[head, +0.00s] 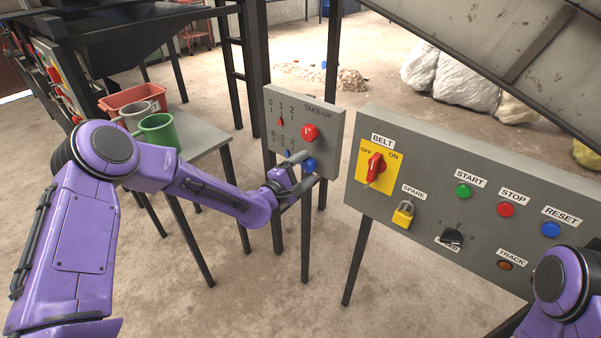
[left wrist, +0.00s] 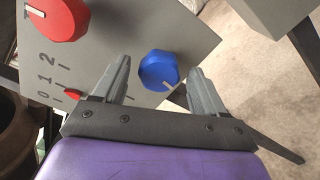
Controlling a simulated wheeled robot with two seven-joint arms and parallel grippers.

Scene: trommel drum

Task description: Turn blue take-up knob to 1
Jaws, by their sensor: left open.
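The grey take-up panel (head: 330,112) carries a red knob above a blue knob (head: 309,164), each with a 0-1-2 scale. A small blue pointer (head: 287,153) shows by the lower scale; its exact reading is too small to tell. My left gripper (head: 306,170) is open at the blue knob. In the left wrist view the blue knob (left wrist: 158,70) lies between and a little beyond the fingertips of my left gripper (left wrist: 160,73), with clear gaps. Its white line points to the lower right. The gripper hides the blue scale there. My right gripper is out of view.
The red knob (head: 310,132) sits close above the blue one. A larger control panel (head: 330,240) with a belt switch (head: 375,168) and several buttons stands to the right. A table (head: 205,140) with a green bucket (head: 159,133) is at left.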

